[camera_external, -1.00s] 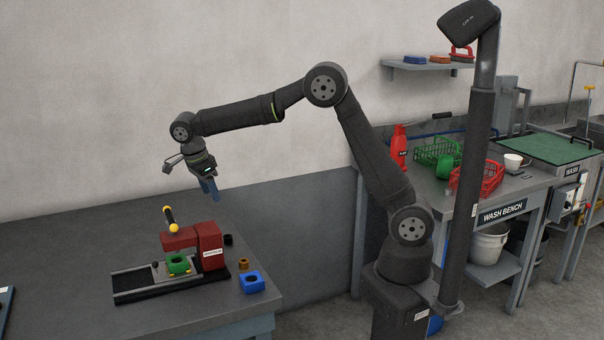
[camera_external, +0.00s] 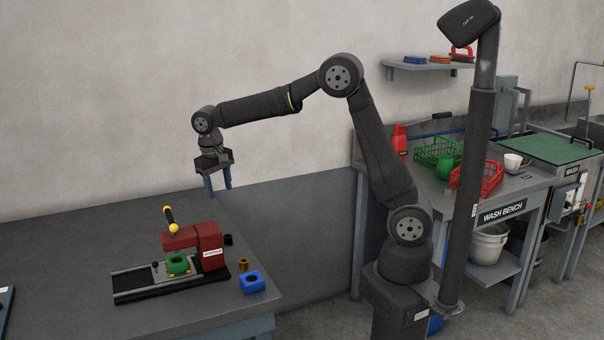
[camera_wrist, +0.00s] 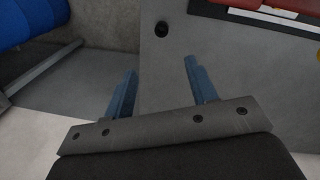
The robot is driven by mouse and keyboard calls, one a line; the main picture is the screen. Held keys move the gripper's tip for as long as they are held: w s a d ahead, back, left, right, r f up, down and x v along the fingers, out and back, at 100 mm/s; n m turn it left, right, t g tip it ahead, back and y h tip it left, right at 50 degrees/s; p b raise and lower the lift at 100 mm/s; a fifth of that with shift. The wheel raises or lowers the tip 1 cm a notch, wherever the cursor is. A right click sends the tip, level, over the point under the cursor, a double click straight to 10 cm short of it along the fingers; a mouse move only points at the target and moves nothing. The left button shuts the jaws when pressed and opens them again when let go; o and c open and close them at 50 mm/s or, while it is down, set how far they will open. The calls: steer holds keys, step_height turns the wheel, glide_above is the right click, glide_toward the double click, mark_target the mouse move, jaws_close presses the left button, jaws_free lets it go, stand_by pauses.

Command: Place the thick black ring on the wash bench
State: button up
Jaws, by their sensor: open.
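The thick black ring (camera_external: 228,239) is a small dark piece on the grey table, just right of the red press. In the wrist view the black ring (camera_wrist: 162,29) lies near the top middle, on the grey tabletop. My gripper (camera_external: 219,189) points down, open and empty, in the air above the table's far side, higher than the ring. In the wrist view its blue fingers (camera_wrist: 160,68) are spread, with the ring beyond their tips. The wash bench (camera_external: 437,188) stands at the right behind my arm, its label on the front.
The red press (camera_external: 208,243) holds a green block (camera_external: 178,263). A copper-coloured ring (camera_external: 243,264) and a blue block (camera_external: 251,283) lie near the table's right edge. A green basket (camera_external: 437,152), a red basket (camera_external: 478,178) and a white cup (camera_external: 513,161) occupy the bench.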

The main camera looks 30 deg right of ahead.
steer(key=d+n, duration=0.1)
steer(key=n, duration=0.5)
steer(key=n+y, duration=0.1)
steer(key=n, duration=0.5)
glide_above(228, 236)
step_height(228, 236, down, 12)
steer(key=shift+r, duration=0.1)
steer(key=shift+a+f, duration=0.1)
steer(key=shift+f, duration=2.6)
jaws_close()
steer(key=shift+r, duration=0.1)
